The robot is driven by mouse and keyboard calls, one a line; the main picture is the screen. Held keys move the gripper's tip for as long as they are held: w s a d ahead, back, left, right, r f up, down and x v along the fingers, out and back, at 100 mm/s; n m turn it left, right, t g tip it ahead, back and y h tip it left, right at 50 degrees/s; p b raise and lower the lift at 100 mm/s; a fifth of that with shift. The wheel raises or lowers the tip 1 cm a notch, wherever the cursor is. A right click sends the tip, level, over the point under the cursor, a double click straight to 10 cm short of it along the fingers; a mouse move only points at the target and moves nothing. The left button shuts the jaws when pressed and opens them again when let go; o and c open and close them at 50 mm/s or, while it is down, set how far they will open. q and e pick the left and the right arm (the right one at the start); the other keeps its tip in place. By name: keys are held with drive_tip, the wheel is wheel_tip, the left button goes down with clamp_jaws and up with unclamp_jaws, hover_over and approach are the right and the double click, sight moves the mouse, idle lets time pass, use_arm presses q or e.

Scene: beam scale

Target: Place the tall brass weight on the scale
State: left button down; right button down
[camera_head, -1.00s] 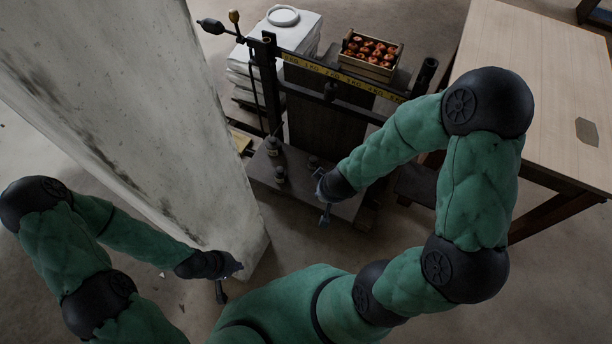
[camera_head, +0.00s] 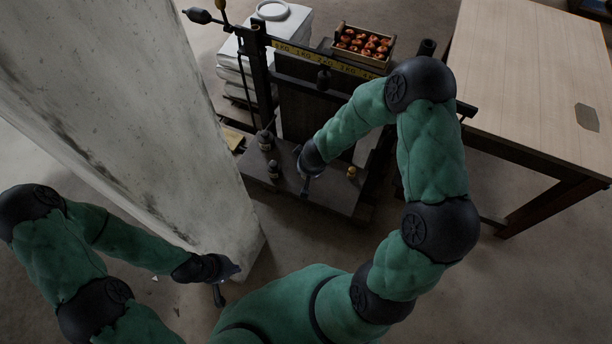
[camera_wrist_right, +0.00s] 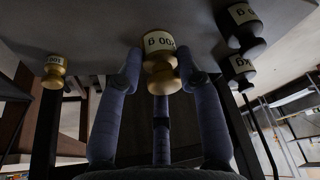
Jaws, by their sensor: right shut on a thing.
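The tall brass weight (camera_wrist_right: 160,68) is between the fingers of my right gripper (camera_wrist_right: 163,82) in the right wrist view, which shows the scene upside down. The gripper is shut on it. Its labelled end is against or very near the dark scale platform (camera_wrist_right: 95,25); I cannot tell if they touch. In the head view my right gripper (camera_head: 306,186) is over the platform (camera_head: 325,192), and the held weight is hidden. A smaller brass weight (camera_head: 351,172) stands on the platform to the right. My left gripper (camera_head: 219,292) hangs low by the pillar; its opening is unclear.
Two dark weights (camera_head: 264,140) (camera_head: 273,169) stand on the platform's left. The yellow-marked beam (camera_head: 330,60) runs above and behind it. A pale pillar (camera_head: 150,110) is at left, a wooden table (camera_head: 535,80) at right, and an apple crate (camera_head: 362,45) behind.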

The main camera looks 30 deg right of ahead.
drive_tip(key=shift+w+f, duration=0.5)
drive_tip(key=shift+f, duration=0.1)
drive_tip(key=b+x, duration=0.1)
drive_tip(key=b, duration=0.1)
drive_tip(key=b+x, duration=0.1)
drive_tip(key=x, duration=0.1)
drive_tip(key=shift+s+f+b, duration=0.3)
drive_tip(key=shift+f+b, duration=0.1)
drive_tip(key=shift+r, duration=0.1)
drive_tip(key=c, duration=0.8)
unclamp_jaws()
